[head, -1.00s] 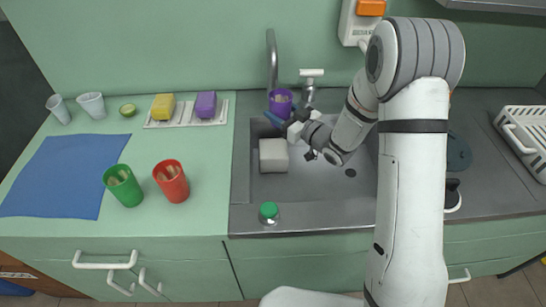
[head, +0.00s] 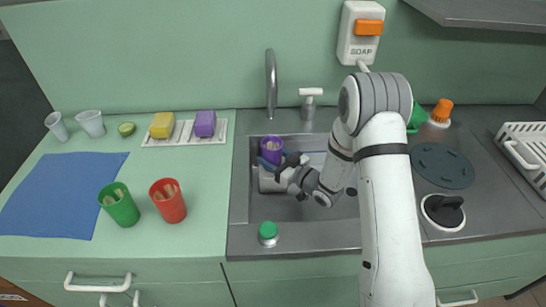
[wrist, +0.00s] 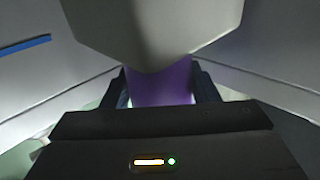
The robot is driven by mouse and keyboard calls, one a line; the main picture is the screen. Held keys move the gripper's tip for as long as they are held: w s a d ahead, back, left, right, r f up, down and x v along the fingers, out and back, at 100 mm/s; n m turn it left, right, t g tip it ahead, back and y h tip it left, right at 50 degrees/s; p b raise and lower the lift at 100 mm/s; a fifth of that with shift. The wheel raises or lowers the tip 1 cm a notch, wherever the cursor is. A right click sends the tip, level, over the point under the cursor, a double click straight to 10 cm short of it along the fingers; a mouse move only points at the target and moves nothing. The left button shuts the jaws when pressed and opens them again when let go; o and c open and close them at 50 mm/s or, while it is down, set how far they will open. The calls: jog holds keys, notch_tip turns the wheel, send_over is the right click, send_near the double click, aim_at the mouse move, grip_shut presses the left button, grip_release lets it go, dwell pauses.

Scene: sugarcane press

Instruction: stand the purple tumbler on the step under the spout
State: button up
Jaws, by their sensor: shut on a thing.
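My gripper (head: 284,162) is shut on the purple tumbler (head: 272,148), which is roughly upright inside the sink outline, in front of the tap's spout (head: 271,72). The tumbler also shows between the dark fingers in the wrist view (wrist: 160,85). The pale block, which looks like the step (head: 268,184), is in the sink directly below the tumbler in the head view. My gripper hides part of the block and the tumbler's lower side. I cannot tell whether the tumbler touches the block. A pale shape fills the top of the wrist view.
The metal sink (head: 240,190) surrounds the block. A white-topped tap handle (head: 310,92) stands right of the spout. A green button (head: 268,230) is on the front rim. Green (head: 122,210) and red (head: 170,205) cups stand on the left counter.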

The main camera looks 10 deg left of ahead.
jog(key=shift+f, duration=0.1)
jog(key=o, duration=1)
jog(key=shift+r, duration=0.2)
